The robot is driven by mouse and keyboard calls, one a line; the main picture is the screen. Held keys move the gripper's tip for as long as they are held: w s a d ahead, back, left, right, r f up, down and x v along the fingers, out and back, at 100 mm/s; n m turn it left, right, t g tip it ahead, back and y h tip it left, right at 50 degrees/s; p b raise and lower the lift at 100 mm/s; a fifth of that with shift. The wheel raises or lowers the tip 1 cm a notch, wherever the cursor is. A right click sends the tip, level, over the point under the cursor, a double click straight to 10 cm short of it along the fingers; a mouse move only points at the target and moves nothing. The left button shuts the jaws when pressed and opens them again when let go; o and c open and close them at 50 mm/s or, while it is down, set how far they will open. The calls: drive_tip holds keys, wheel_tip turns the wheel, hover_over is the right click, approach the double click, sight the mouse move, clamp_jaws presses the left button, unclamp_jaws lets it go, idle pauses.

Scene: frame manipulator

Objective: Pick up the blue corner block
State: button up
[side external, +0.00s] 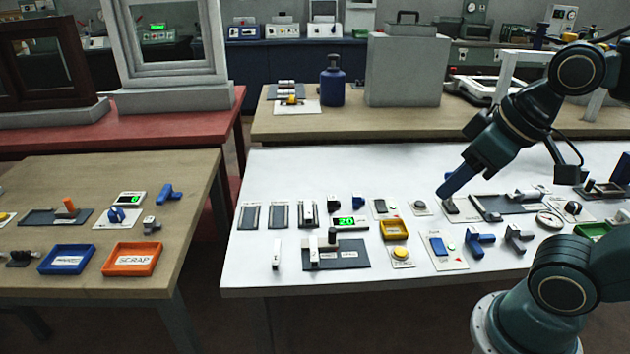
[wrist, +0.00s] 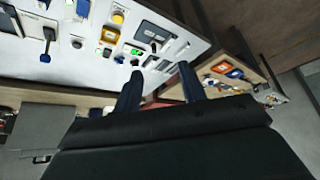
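A small dark blue block (side external: 358,202), which looks like the blue corner block, stands on the white table behind the green-lit display. In the wrist view a small dark blue shape (wrist: 119,60) near the same display seems to be it, though it is too small to be sure. My gripper (side external: 443,193) is over the white table, to the right of the block and apart from it. In the wrist view my gripper (wrist: 160,70) has its two dark blue fingers spread, with nothing held between them.
A black block (side external: 333,203) stands left of the blue one. The display (side external: 350,222), a yellow tray (side external: 394,229) and a dark fixture plate (side external: 336,255) lie nearby. Blue clamp-like parts (side external: 479,241) are farther right. A wooden table (side external: 110,225) at left holds blue and orange trays.

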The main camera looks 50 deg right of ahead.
drive_tip(key=o, duration=0.4)
drive_tip(key=shift+c, duration=0.2)
